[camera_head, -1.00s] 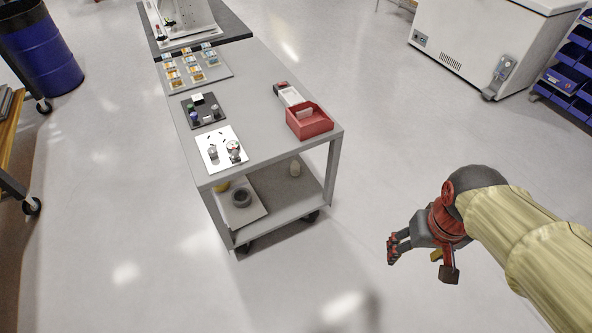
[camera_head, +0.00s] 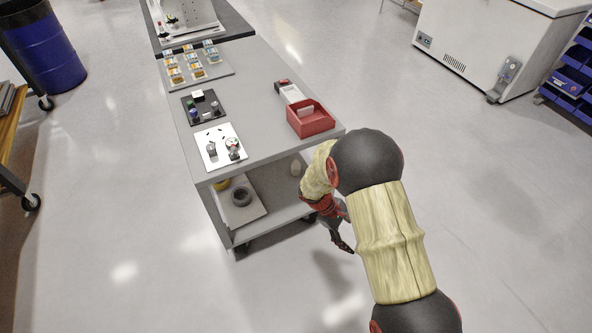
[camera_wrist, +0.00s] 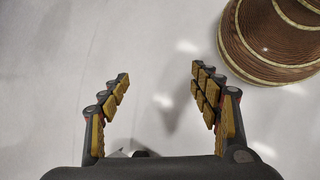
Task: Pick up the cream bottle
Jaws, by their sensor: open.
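My gripper (camera_head: 343,237) is beside the cart, to the right of and nearer than the bottle, and partly hidden by my arm. In the wrist view my gripper (camera_wrist: 160,78) is open and empty, with bare floor between its fingers. The bottle cannot be made out in the wrist view.
The grey cart (camera_head: 255,140) has a red bin (camera_head: 310,124), a white plate (camera_head: 207,158) and several small parts on top. Its lower shelf (camera_head: 275,212) holds a dark ring-shaped part (camera_head: 241,197) on a pale board. The floor right of the cart is clear.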

